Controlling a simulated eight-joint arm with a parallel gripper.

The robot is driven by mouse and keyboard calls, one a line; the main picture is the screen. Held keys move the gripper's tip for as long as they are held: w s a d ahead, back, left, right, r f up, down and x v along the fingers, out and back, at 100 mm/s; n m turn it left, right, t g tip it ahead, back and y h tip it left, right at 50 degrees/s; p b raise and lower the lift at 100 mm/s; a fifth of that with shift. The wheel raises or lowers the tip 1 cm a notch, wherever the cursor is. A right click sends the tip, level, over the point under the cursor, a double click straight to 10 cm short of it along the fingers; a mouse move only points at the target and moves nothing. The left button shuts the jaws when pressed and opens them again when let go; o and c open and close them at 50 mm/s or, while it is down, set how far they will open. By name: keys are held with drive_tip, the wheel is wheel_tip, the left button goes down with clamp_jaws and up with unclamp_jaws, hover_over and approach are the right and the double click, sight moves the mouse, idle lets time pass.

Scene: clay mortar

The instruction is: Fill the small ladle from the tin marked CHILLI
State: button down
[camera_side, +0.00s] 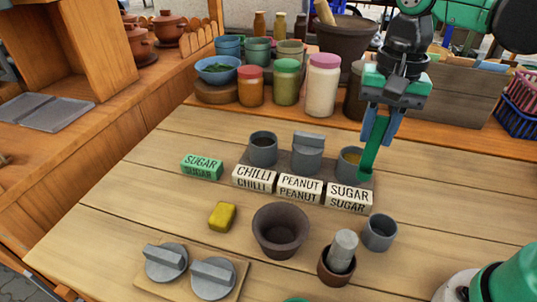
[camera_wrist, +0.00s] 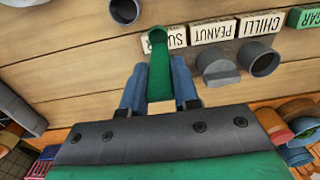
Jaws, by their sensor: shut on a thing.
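My gripper (camera_side: 382,122) is shut on the handle of the green ladle (camera_side: 374,148), which hangs steeply downward. The ladle's small bowl (camera_wrist: 155,38) is at the right of the SUGAR tin (camera_side: 351,163); whether they touch or the bowl holds anything I cannot tell. The SUGAR tin is open with tan contents. The open CHILLI tin (camera_side: 263,150) stands at the left end of the row, behind its white label (camera_side: 254,178); its contents look dark brown. The lidded PEANUT tin (camera_side: 307,155) stands between. In the wrist view the CHILLI tin (camera_wrist: 259,58) is right of my gripper (camera_wrist: 160,90).
A green SUGAR block (camera_side: 202,166) lies left of the row. In front are a yellow block (camera_side: 222,216), a brown bowl (camera_side: 281,231), a pot with a pestle (camera_side: 338,262) and a grey cup (camera_side: 379,233). Two lids (camera_side: 212,278) lie front left. Jars (camera_side: 286,82) stand behind.

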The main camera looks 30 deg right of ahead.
drive_tip(key=w+a+r, duration=0.1)
drive_tip(key=w+a, duration=0.2)
drive_tip(key=w, duration=0.7)
drive_tip(key=w+a, duration=0.3)
drive_tip(key=w, duration=0.8)
drive_tip(key=shift+t+y, duration=0.4)
drive_tip(key=shift+s+f, duration=0.15)
drive_tip(key=shift+f, duration=1.85)
drive_tip(key=shift+s+f, duration=0.1)
drive_tip(key=shift+f, duration=1.9)
drive_tip(key=shift+f, duration=0.2)
drive_tip(key=shift+f, duration=0.25)
wheel_tip(320, 180, up, 7)
drive_tip(key=shift+f, duration=0.2)
